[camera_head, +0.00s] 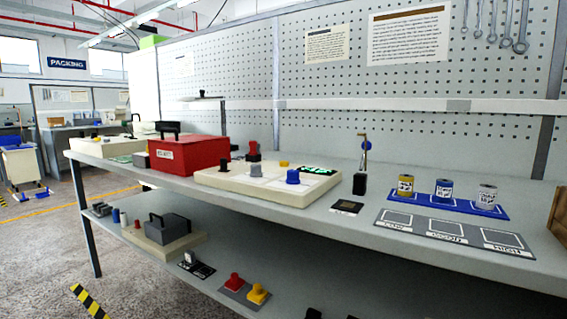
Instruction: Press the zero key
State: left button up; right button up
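A cream panel (232,187) lies on the bench, in the middle of the view. It carries a dark display (319,170) with green digits too small to read. On it stand a blue knob-like key (293,177), a grey one (256,170), a black one (224,166) and a small yellow one (284,163). A red and black piece (254,151) stands at its back. No label marks the zero key legibly, so I cannot tell which it is. Neither of my grippers is in view.
A red box (188,155) with a black handle stands left of the panel. A dark stand (360,183) is between. The lower shelf holds several items.

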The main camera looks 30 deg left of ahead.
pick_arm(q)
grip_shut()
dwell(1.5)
